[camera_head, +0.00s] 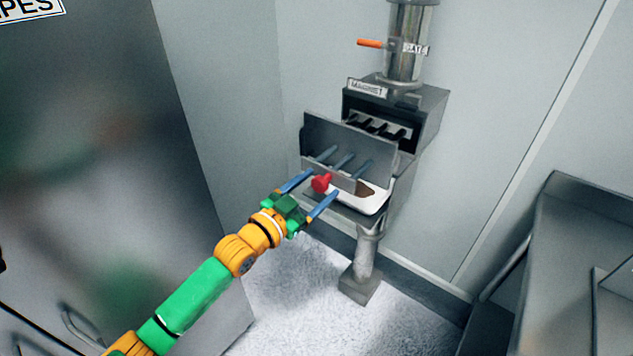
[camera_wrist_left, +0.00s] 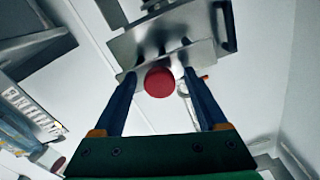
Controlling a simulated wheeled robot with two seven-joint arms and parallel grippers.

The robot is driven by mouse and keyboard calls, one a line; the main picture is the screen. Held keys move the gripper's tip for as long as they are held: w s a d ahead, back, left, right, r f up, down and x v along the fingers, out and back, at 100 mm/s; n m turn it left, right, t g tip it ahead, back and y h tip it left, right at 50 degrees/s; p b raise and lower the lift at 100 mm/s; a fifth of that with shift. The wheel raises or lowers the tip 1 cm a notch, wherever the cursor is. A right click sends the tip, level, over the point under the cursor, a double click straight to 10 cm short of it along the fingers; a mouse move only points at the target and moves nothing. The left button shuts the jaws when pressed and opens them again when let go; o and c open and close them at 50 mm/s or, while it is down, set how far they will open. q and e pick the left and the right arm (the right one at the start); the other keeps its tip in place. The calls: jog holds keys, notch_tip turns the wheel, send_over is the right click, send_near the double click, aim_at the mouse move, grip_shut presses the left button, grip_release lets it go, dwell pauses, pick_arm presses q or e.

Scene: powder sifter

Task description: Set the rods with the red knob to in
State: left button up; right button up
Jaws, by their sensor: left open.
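The red knob (camera_head: 321,183) sits at the front of the rods (camera_head: 345,162), which stick out through the grey plate (camera_head: 318,133) of the sifter. My left gripper (camera_head: 316,190) is open, its two blue fingers on either side of the knob. In the left wrist view the red knob (camera_wrist_left: 159,82) lies between the fingertips of the left gripper (camera_wrist_left: 156,76), with a gap on each side. Whether a finger touches anything behind the knob cannot be told. My right gripper is not in view.
A white tray (camera_head: 372,203) with brown powder sits under the plate. A metal cabinet (camera_head: 90,150) stands left; a steel counter (camera_head: 575,230) stands right.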

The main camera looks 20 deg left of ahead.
pick_arm(q)
jog(key=shift+w+d, duration=0.2)
jog(key=shift+w, duration=0.15)
grip_shut()
dwell(1.2)
